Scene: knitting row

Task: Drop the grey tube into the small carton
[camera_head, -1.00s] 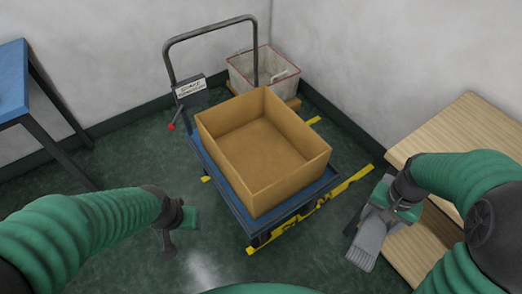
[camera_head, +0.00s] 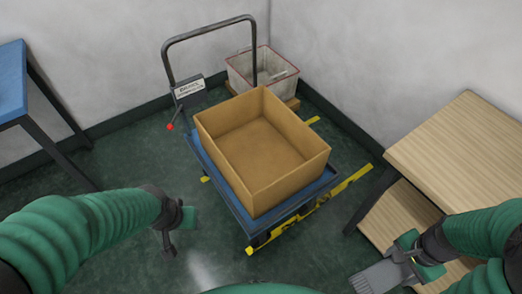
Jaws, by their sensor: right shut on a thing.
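The carton (camera_head: 290,180) is an open-topped brown box and looks empty inside. It stands on a blue cart in the middle of the view. My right gripper (camera_head: 392,272) is shut on a grey, ribbed piece (camera_head: 376,279), which seems to be the grey tube. It is at the lower right, apart from the carton and in front of the wooden shelf unit. The far end of the grey piece is partly cut off by the frame edge. My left gripper (camera_head: 174,238) is at the lower left over the floor, apart from the carton; its jaw opening is unclear.
The blue cart (camera_head: 222,187) has a tall dark handle (camera_head: 210,33) at its back. A whitish bin (camera_head: 262,75) stands behind it. A wooden table with a lower shelf (camera_head: 465,150) is at the right, a blue table (camera_head: 10,80) at the left. Green floor lies between.

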